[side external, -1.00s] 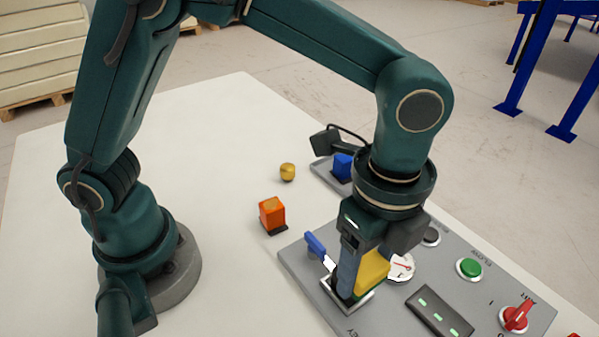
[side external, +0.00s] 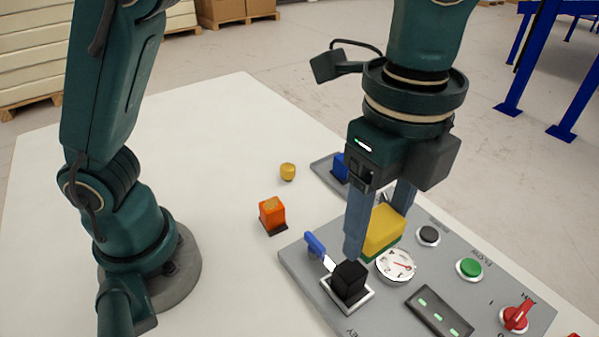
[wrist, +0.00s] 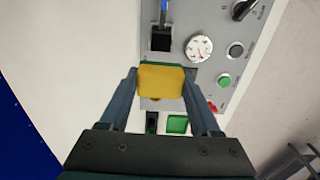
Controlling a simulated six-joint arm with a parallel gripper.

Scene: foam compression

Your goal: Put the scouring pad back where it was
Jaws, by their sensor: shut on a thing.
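The scouring pad (side external: 384,232) is a block with a yellow face and a green layer along its lower edge. My gripper (side external: 378,226) is shut on it, with one finger on each side. The pad shows in the wrist view (wrist: 160,78) between the two fingertips. In the side view it appears over the grey panel (side external: 300,262), behind the round dial (side external: 396,265). I cannot tell how large the gap is between its underside and the panel. The far finger is partly hidden by the pad.
The panel carries a black block (side external: 350,281) in a white frame, a blue-handled lever (side external: 315,244), a green button (side external: 469,268) and a red knob (side external: 516,318).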

